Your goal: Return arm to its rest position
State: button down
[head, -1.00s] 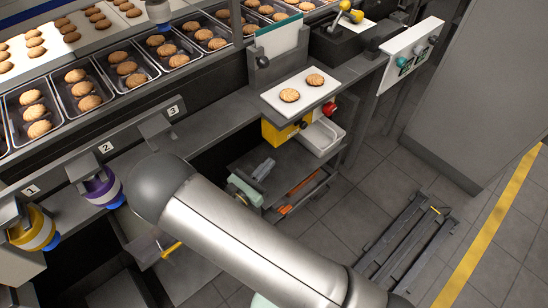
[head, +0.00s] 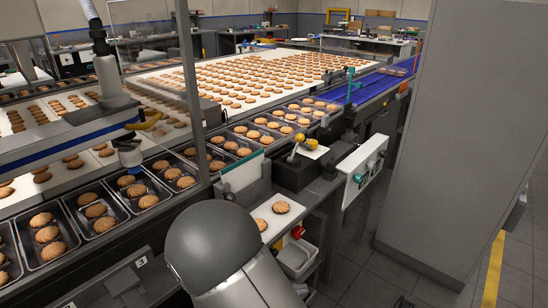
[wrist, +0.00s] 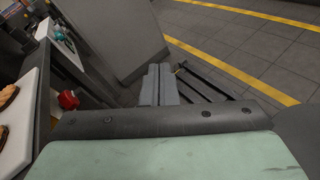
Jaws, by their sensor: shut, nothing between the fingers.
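My gripper (wrist: 159,86) shows in the wrist view as two grey fingers side by side, shut and empty, pointing out over the floor. A pale green pad of my own wrist fills the bottom of that view. In the head view my grey arm (head: 225,250) rises from the bottom centre, and my gripper is not visible there.
A white board (head: 292,218) with two biscuits lies right of my arm, beside a red knob (head: 297,232), also in the wrist view (wrist: 68,99). A white bin (head: 296,257) sits below. A grey cabinet (head: 460,130) stands right. Biscuit trays (head: 63,211) line the left.

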jog(key=s+d+r+m+g+y+p, duration=0.2)
jog(key=s+d+r+m+y+p, duration=0.1)
jog(key=s+r+m+y, duration=0.4)
jog(key=s+d+r+m+g+y+p, duration=0.2)
jog(key=s+d+r+m+y+p, duration=0.2)
jog(key=s+r+m+y, duration=0.3)
notch_tip(320, 180, up, 5)
jog(key=s+d+m, duration=0.1)
jog(key=m, duration=0.3)
jog(key=shift+d+f+g, duration=0.2)
jog(key=shift+d+g, duration=0.1)
jog(key=shift+g, duration=0.1)
notch_tip(320, 180, down, 16)
jog(key=b, duration=1.4)
jog(key=shift+d+m+g+b, duration=0.3)
jog(key=shift+d+b, duration=0.05)
jog(key=shift+b, duration=0.05)
jog(key=shift+s, duration=0.1)
